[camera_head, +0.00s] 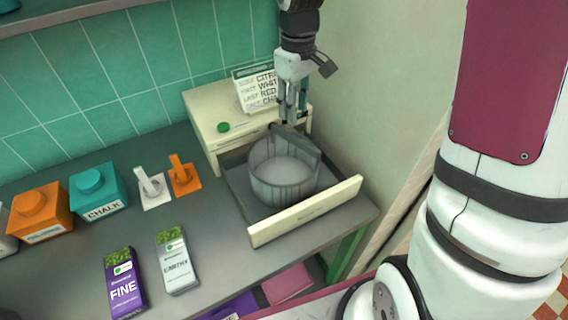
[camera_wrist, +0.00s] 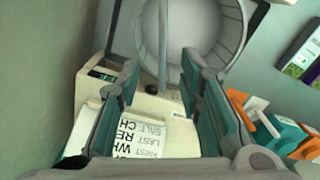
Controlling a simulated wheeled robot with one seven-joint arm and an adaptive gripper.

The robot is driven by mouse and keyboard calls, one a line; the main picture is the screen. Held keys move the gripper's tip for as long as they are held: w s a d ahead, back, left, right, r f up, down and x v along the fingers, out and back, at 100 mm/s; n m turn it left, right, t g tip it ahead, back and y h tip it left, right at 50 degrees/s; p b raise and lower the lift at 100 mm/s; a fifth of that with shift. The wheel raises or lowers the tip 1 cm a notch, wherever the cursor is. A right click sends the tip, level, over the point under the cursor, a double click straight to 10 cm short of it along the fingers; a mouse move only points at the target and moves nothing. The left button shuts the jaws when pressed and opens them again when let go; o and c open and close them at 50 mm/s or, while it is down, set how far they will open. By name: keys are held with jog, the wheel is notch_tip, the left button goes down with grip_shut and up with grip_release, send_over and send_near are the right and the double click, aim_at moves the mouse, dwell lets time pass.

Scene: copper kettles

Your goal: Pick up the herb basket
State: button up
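The herb basket is most likely the grey, round, slatted tub (camera_head: 283,184) with a raised handle, standing upright in the pulled-out drawer. In the wrist view the basket (camera_wrist: 236,28) is at the top, its round opening facing the camera and a handle bar running down toward the space between my fingers. My gripper (camera_head: 291,112) points down just above the basket's back rim. In the wrist view my gripper (camera_wrist: 160,75) has its two fingers spread wide with nothing clamped between them. Whether a finger touches the handle I cannot tell.
The cream drawer front (camera_head: 306,211) and the cream cabinet (camera_head: 212,118), with a lettered card (camera_head: 257,91) on top, surround the basket. A plain wall is close on the right.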

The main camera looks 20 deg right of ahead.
aim_at(295, 137)
notch_tip(295, 137, down, 5)
jog(key=shift+r, duration=0.2)
jog(key=f, duration=0.3)
jog(key=f+p, duration=0.1)
jog(key=shift+s+f, duration=0.35)
jog(key=shift+f, duration=0.35)
jog(key=shift+f, duration=0.25)
jog(key=shift+c, duration=0.5)
grip_shut()
